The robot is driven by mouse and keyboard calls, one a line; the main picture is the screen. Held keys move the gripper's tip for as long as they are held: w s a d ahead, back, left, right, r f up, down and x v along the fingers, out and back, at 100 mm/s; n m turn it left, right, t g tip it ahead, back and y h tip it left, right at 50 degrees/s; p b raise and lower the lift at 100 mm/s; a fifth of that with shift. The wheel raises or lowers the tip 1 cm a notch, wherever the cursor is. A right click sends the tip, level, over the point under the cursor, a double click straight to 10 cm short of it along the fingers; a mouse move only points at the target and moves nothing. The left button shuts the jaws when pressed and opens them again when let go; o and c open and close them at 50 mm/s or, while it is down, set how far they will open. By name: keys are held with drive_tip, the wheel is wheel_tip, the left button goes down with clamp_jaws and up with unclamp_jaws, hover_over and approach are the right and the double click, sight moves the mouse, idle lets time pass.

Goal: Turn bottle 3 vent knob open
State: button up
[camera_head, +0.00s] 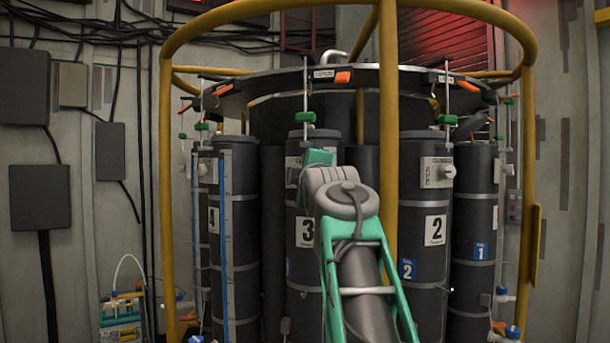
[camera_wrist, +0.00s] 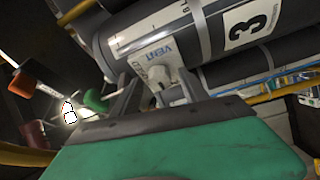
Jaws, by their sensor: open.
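Bottle 3 (camera_head: 305,255) is a dark upright cylinder marked with a white 3 label, partly hidden behind my arm in the head view. In the wrist view bottle 3 (camera_wrist: 216,32) lies slanted across the top, with its 3 label at the right. My gripper (camera_wrist: 160,88) is open, with one dark finger on each side of the knob. I cannot tell whether either finger touches it. The arm hides the knob in the head view.
Bottle 2 (camera_head: 424,235) stands to the right with its own plate and knob. A yellow post (camera_head: 388,130) rises close beside my arm, part of a yellow cage. Green and orange fittings hang from the round top plate (camera_head: 300,84). Cables and boxes cover the left wall.

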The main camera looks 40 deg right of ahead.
drive_tip(key=b+v, duration=0.2)
drive_tip(key=v, duration=0.5)
